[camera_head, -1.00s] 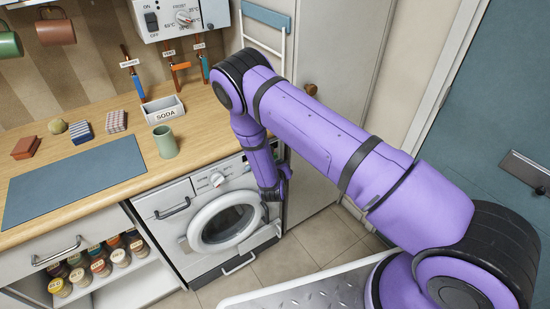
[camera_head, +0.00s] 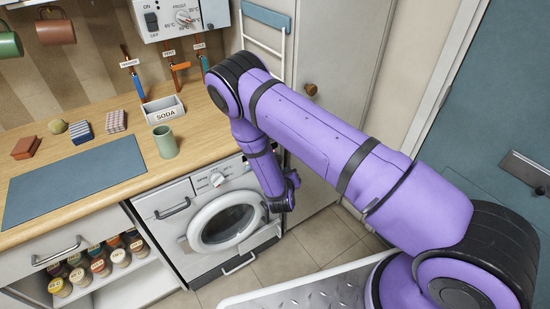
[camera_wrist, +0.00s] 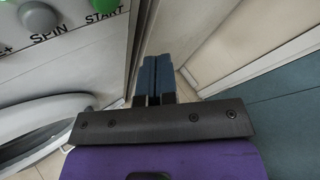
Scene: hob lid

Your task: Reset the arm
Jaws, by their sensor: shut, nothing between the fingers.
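My purple arm reaches from the lower right over to the front of the worktop and bends down there. My gripper (camera_wrist: 154,80) is shut and empty in the wrist view, its dark blue fingers side by side. In the head view the wrist hangs in front of the right side of the washing machine (camera_head: 160,232), and the fingertips are hidden. The wrist view shows the machine's panel with the SPIN and START buttons on the left, and its round door (camera_wrist: 40,112) lower left.
A blue mat (camera_head: 75,180), green cup (camera_head: 165,141) and SODA box (camera_head: 163,109) stand on the wooden worktop. A tall pale cabinet (camera_head: 335,60) is right of the washing machine. Jars (camera_head: 100,267) fill an open shelf at lower left. Tiled floor (camera_head: 290,262) lies clear in front.

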